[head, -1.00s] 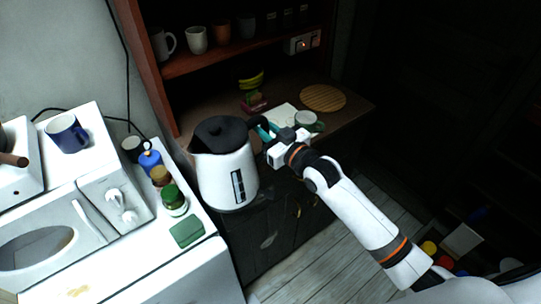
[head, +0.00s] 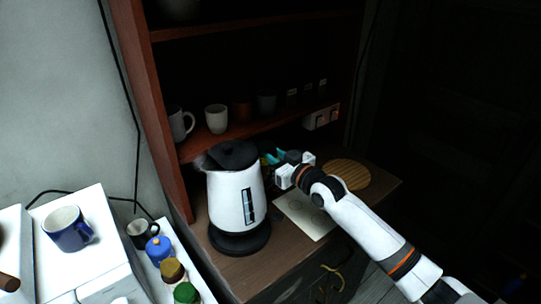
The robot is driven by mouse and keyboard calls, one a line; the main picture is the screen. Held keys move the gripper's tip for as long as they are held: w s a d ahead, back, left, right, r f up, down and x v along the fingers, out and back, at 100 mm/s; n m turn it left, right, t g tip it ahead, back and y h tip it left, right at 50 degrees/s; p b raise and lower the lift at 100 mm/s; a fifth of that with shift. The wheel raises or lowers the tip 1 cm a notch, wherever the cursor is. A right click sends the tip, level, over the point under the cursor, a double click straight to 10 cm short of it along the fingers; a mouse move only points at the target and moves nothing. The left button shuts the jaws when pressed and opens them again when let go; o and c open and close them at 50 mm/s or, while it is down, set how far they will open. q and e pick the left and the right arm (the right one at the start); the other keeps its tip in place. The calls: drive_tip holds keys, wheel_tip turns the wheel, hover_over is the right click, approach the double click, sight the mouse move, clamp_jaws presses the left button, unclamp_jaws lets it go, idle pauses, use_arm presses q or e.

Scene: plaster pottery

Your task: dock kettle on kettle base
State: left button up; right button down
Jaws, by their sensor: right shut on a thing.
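The kettle (head: 233,198) is white with a black lid and a dark level window on its side. It stands upright over the round black kettle base (head: 240,243), which sits on the brown wooden counter. The kettle's bottom appears at or just above the base; I cannot tell whether it is fully seated. My right gripper (head: 277,159) comes in from the right and is shut on the kettle at its handle side. The handle is mostly hidden behind the kettle and gripper. My left gripper is not in view.
A shelf above holds a grey mug (head: 179,125) and a white cup (head: 216,119). A round woven mat (head: 348,175) and a pale flat board (head: 304,216) lie right of the kettle. A blue mug (head: 67,232) and several jars stand at lower left.

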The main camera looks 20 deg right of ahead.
drive_tip(key=shift+w+f+b, duration=0.1)
drive_tip(key=shift+f+b, duration=0.45)
drive_tip(key=shift+f, duration=0.1)
wheel_tip(320, 180, down, 2)
drive_tip(key=shift+w+a+f+b, duration=0.1)
drive_tip(key=shift+w+f+b, duration=0.1)
drive_tip(key=shift+b, duration=0.75)
drive_tip(key=shift+s+f+b, duration=0.1)
drive_tip(key=shift+f+b, duration=0.25)
drive_tip(key=shift+f, duration=0.1)
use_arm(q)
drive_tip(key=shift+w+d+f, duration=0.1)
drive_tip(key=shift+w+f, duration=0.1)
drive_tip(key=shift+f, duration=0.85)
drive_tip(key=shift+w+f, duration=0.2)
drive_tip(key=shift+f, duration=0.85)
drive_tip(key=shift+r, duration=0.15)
use_arm(e)
drive_tip(key=shift+s, duration=0.1)
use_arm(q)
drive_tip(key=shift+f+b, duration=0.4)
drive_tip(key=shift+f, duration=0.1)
use_arm(e)
drive_tip(key=shift+f, duration=0.65)
